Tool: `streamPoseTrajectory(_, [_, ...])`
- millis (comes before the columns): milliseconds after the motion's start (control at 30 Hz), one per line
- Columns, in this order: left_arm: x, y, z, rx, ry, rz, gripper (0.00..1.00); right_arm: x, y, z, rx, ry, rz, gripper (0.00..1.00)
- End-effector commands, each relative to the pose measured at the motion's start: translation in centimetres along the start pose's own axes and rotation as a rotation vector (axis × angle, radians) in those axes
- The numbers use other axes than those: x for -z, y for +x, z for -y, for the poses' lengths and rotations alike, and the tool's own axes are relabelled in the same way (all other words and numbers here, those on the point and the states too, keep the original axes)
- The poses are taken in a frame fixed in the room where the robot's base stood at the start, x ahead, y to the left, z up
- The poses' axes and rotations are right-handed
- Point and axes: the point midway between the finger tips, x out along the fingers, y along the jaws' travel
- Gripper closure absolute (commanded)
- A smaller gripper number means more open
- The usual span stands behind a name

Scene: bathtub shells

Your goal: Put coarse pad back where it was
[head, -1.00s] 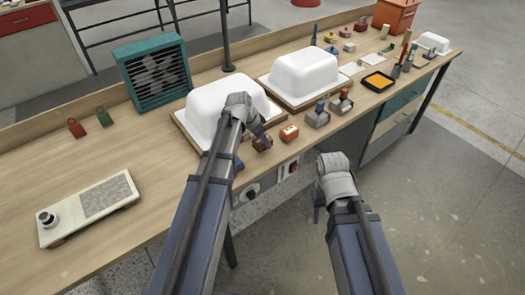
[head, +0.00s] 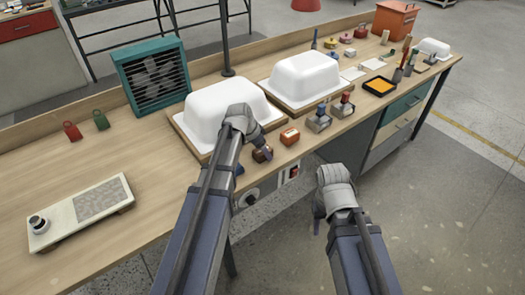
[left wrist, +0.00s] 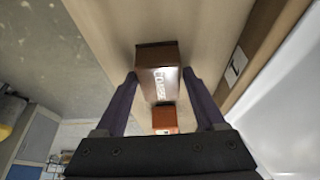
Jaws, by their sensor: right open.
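The coarse pad is a dark brown block with "COARSE" lettering. In the left wrist view the coarse pad (left wrist: 157,56) is between the two fingers of my left gripper (left wrist: 159,76). The fingertips are close against its sides; whether they press on it is unclear. In the head view the pad (head: 262,154) is at the bench's front edge, partly hidden by my left gripper (head: 266,152). Whether it rests on the wood or hangs just above is unclear. My right gripper (head: 318,226) is open and empty, pointing down in front of the bench.
An orange block (head: 290,137) is right beside the coarse pad. A white tub shell (head: 221,110) on a wooden board stands just behind, with another shell (head: 303,78) to the right. Grey holders (head: 318,121) stand further right. The bench's left part is mostly clear around a pale device (head: 83,209).

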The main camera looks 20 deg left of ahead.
Motion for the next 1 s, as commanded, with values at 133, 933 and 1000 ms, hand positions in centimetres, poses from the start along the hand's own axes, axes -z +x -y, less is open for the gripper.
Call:
streamPoseTrajectory(133, [0.0, 0.0, 0.0, 0.0, 0.0, 0.0, 0.13, 0.0, 0.0, 0.0, 0.0, 0.0, 0.0, 0.5])
streamPoseTrajectory(933, [0.3, -5.5, -0.1, 0.0, -0.001, 0.0, 0.13, -0.3, -5.2, -0.5, 0.0, 0.0, 0.0, 0.5])
streamPoseTrajectory(1000, [0.3, -6.8, -0.1, 0.0, -0.001, 0.0, 0.13, -0.4, -6.3, -0.6, 0.0, 0.0, 0.0, 0.5])
